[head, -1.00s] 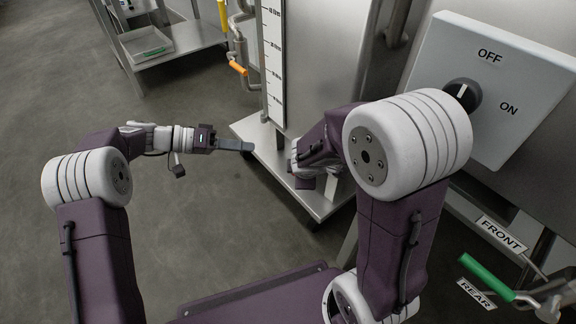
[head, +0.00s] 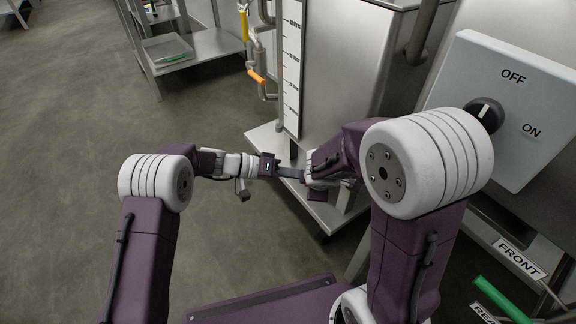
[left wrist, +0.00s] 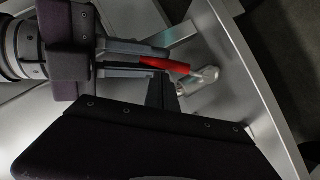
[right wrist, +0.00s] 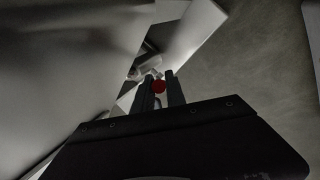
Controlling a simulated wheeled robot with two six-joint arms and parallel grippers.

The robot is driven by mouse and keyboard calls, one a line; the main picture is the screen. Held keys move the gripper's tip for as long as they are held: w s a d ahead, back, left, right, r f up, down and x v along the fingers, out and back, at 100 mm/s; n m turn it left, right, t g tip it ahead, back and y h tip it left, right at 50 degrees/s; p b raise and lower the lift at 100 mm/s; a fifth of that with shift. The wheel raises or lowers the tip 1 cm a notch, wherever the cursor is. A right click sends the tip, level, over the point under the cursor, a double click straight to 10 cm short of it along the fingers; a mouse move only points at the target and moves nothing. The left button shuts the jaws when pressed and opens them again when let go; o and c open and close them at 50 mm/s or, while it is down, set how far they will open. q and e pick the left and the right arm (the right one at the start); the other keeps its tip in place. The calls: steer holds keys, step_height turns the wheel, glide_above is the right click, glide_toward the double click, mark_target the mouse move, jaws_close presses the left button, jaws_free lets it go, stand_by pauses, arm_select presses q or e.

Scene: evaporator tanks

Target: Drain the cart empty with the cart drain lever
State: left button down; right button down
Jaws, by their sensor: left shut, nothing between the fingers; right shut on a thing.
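The cart drain lever has a red grip (left wrist: 165,64), seen in the left wrist view on a metal valve (left wrist: 200,80) low at the cart. My left gripper (head: 298,175) is shut and empty, close beside the right gripper and the lever. In the left wrist view its fingers (left wrist: 162,90) point at the red grip; I cannot tell whether they touch it. The cart's steel tank (head: 345,60) carries a white level scale (head: 291,65).
The cart's base shelf (head: 262,138) sticks out under the tank. A yellow handle (head: 244,25) and an orange handle (head: 256,77) sit on pipes behind. An OFF/ON switch box (head: 500,105) and a green handle (head: 500,300) are at right. Open floor lies left.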

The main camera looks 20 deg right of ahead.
arm_select(q)
steer(key=shift+s+d+f, duration=0.15)
steer(key=shift+s+f, duration=0.1)
